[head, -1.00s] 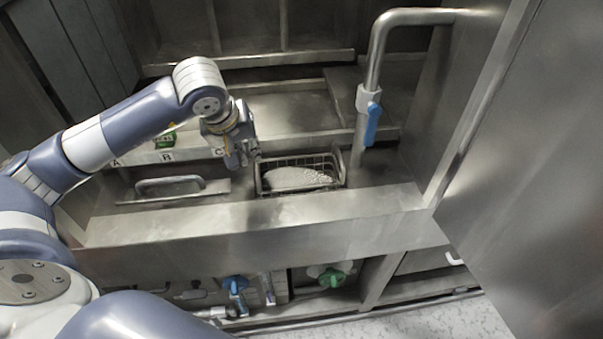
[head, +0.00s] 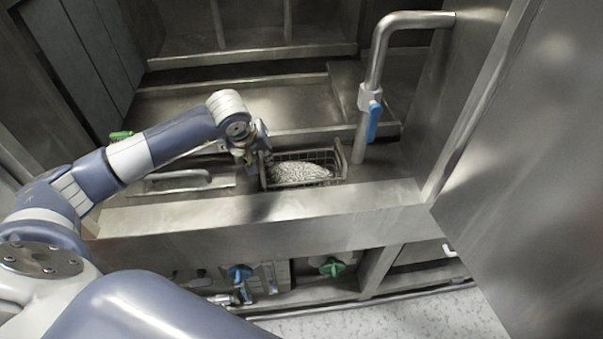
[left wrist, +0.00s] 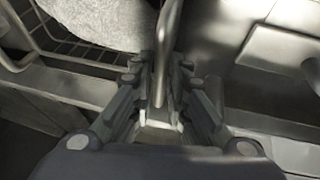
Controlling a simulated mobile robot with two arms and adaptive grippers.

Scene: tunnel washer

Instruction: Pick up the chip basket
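The chip basket (head: 325,178) is a wire basket filled with pale chips (head: 300,172), set in the recess behind the steel ledge. It has a raised handle at each end. My left gripper (head: 252,158) is at its left end. In the left wrist view, the left gripper's fingers (left wrist: 162,85) stand apart on either side of a metal bar (left wrist: 166,45), which looks like the basket's left handle. Narrow gaps show beside the bar. The basket's wires (left wrist: 60,45) and chips (left wrist: 105,18) show at upper left there. My right gripper is not in view.
A steel ledge (head: 270,205) runs in front of the basket. A vertical pipe with a blue valve lever (head: 373,121) stands just right of it. A bar handle (head: 178,178) lies to the left. A large steel panel (head: 530,150) closes off the right side.

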